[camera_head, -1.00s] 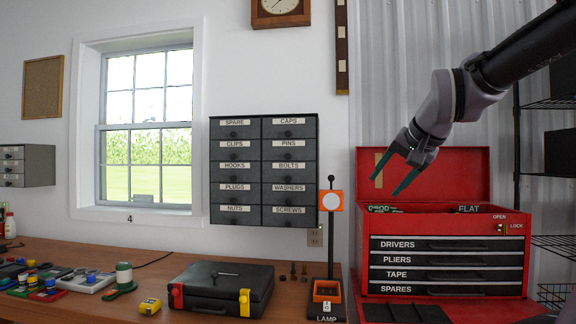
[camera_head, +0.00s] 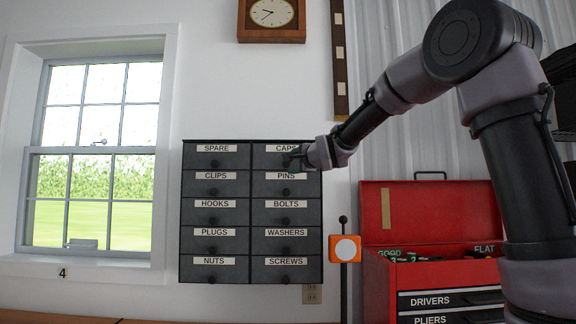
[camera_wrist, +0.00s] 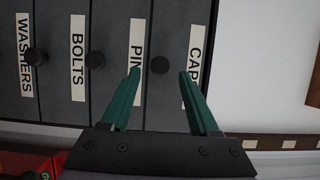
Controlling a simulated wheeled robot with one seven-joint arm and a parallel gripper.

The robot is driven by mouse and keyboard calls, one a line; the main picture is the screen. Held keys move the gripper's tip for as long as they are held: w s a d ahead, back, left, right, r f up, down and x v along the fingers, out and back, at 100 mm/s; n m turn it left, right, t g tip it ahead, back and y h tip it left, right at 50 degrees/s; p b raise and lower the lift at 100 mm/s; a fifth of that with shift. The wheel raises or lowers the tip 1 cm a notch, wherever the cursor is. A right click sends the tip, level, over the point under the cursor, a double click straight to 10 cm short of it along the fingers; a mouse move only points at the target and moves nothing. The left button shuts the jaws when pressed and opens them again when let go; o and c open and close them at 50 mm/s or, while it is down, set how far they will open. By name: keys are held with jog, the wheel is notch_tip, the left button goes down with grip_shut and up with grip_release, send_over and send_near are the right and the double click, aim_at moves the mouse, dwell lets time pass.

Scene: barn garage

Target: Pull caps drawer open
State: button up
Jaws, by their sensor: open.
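The caps drawer (camera_head: 262,161) is the top right drawer of a dark grey cabinet (camera_head: 187,270) on the wall. Its front looks flush with the other drawers. Its white label (camera_wrist: 193,60) shows in the wrist view, partly covered by a finger. My gripper (camera_head: 291,158) is in front of this drawer, coming from the right and hiding part of its front. In the wrist view my gripper (camera_wrist: 159,73) is open, with its green fingers apart. The round black caps knob (camera_wrist: 160,64) shows between the two fingertips. I cannot tell whether the fingers touch it.
The pins drawer knob (camera_wrist: 95,60) is just below the caps drawer. The window (camera_head: 95,150) is at left.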

aim_at(287, 164)
jog(key=x, duration=0.4)
jog(key=shift+w, duration=0.15)
grip_shut()
dwell(1.3)
